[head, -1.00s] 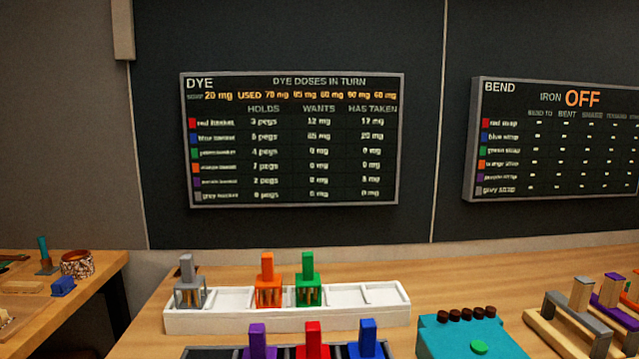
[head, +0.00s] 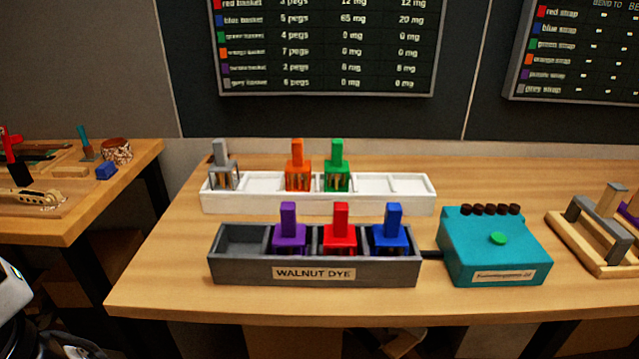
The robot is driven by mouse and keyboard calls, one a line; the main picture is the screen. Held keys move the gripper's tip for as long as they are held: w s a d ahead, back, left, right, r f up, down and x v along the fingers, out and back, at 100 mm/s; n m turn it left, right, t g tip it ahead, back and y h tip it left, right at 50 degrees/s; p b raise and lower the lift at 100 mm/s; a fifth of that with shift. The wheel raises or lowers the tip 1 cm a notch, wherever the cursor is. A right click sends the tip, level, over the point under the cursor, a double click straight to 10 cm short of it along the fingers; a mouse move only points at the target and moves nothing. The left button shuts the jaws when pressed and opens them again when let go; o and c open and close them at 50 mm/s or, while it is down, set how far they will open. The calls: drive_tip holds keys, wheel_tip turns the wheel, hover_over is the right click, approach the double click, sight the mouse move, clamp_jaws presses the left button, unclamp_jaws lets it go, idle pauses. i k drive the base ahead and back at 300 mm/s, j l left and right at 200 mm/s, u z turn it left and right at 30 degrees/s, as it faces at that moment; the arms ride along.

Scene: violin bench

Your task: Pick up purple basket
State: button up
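The purple basket (head: 289,238) sits upright in the second compartment from the left of the dark grey tray (head: 240,270) labelled WALNUT DYE. Its tall purple handle stands above the rim and its lower part is hidden by the front wall. The red basket (head: 340,237) is in the compartment to its right, and the blue basket (head: 389,237) is at the right end. The leftmost compartment is empty. My gripper is not in view; only a white and black part of my arm shows at the lower left edge.
Behind is a white rack (head: 300,204) with the grey (head: 223,170), orange (head: 297,172) and green (head: 337,172) baskets and empty slots. A teal box (head: 490,250) with a green button stands right of the tray. A wooden stand (head: 590,235) is far right. Bare bench lies in front.

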sight(290, 237)
drive_tip(key=k+j+z, duration=0.1)
drive_tip(key=j, duration=0.3)
drive_tip(key=k+j+z, duration=0.1)
drive_tip(key=j, duration=0.3)
drive_tip(key=k+j, duration=0.1)
drive_tip(key=j, duration=0.3)
drive_tip(key=k+j+z, duration=0.15)
drive_tip(key=j, duration=0.25)
drive_tip(key=k+j+z, duration=0.1)
drive_tip(key=j, duration=0.3)
drive_tip(key=i+j+z, duration=0.1)
drive_tip(key=j, duration=0.25)
drive_tip(key=i+j+z, duration=0.1)
drive_tip(key=i+j, duration=0.15)
drive_tip(key=i, duration=0.8)
